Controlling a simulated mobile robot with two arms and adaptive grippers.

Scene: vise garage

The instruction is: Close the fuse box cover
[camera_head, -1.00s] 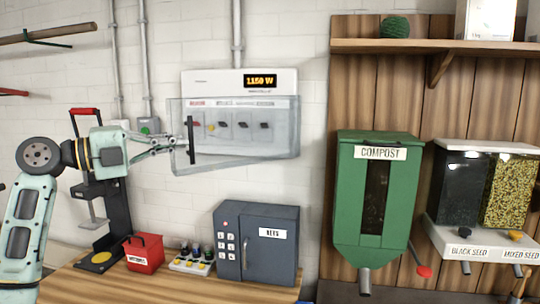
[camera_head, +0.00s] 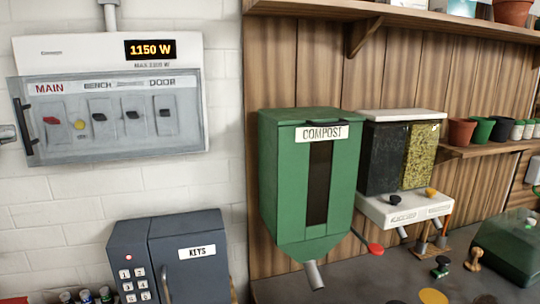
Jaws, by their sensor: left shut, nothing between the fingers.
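The white fuse box (camera_head: 80,46) is on the wall at the upper left, with a lit 1150 W display. Its clear cover (camera_head: 110,149) lies over the row of switches, close to the box front. I cannot tell whether it is fully flush; its left edge reaches slightly past the box side. The cover's dark handle (camera_head: 25,127) is at its left end. My right gripper is not in view.
A dark key safe (camera_head: 172,262) stands below the fuse box. A green compost bin (camera_head: 290,190) and seed dispensers (camera_head: 397,160) hang on wood panelling to the right. The wall between box and safe is bare.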

